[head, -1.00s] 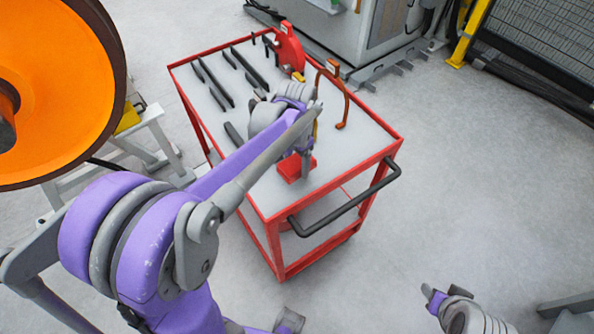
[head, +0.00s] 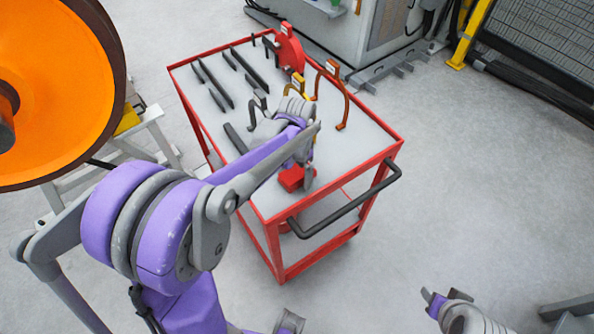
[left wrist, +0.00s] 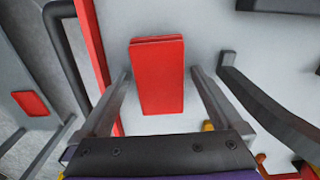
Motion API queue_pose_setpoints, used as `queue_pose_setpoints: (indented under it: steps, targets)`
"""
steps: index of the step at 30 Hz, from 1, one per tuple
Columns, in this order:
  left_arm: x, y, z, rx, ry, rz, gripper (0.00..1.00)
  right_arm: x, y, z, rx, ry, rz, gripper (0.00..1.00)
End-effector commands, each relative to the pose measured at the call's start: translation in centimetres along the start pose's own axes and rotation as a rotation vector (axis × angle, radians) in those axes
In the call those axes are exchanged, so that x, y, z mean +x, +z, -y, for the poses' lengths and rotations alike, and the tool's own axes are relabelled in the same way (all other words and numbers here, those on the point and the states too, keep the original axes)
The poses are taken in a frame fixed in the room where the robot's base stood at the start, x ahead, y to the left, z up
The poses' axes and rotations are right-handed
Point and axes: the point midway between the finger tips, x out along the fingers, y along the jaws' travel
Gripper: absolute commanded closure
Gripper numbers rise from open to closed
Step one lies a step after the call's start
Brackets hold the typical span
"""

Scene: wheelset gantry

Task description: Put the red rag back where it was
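The red rag (head: 290,180) is a folded, flat block at the front of the tool trolley's grey top, near the handle side. In the left wrist view the rag (left wrist: 158,78) lies between my two fingers, with a narrow gap on each side. My left gripper (head: 300,178) is at the rag, partly covering it in the head view, and its fingers (left wrist: 159,72) are apart.
The red trolley (head: 345,178) has a raised rim and a black handle (head: 345,205). A large orange wheel (head: 55,80) is at left.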

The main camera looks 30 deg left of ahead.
Motion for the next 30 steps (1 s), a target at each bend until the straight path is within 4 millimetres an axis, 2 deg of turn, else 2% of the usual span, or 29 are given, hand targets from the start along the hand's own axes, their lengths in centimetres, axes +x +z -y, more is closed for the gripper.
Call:
queue_pose_setpoints:
  steps: [4,8,18,21,26,30]
  targets:
    - [-0.3,0.0,0.0,0.0,0.0,-0.001,0.0,-0.2,-0.2,0.0,0.0,0.0,-0.002,0.5]
    - [-1.7,0.0,0.0,0.0,0.0,0.0,0.0,-0.4,-0.4,0.0,0.0,0.0,-0.003,0.5]
    - [-8.9,0.0,0.0,-0.001,0.0,0.0,0.0,-1.0,-1.0,0.0,0.0,0.0,-0.008,0.5]
    - [-10.5,0.0,0.0,-0.001,0.0,0.0,0.0,-1.1,-1.1,0.0,0.0,0.0,-0.009,0.5]
    - [-12.0,0.0,0.0,-0.001,0.0,-0.001,0.0,-1.2,-1.2,0.0,0.0,0.0,-0.01,0.5]
    - [-12.3,0.9,-1.2,-0.026,-0.017,-0.03,0.0,-1.2,-1.2,0.0,0.0,0.0,-0.01,0.5]
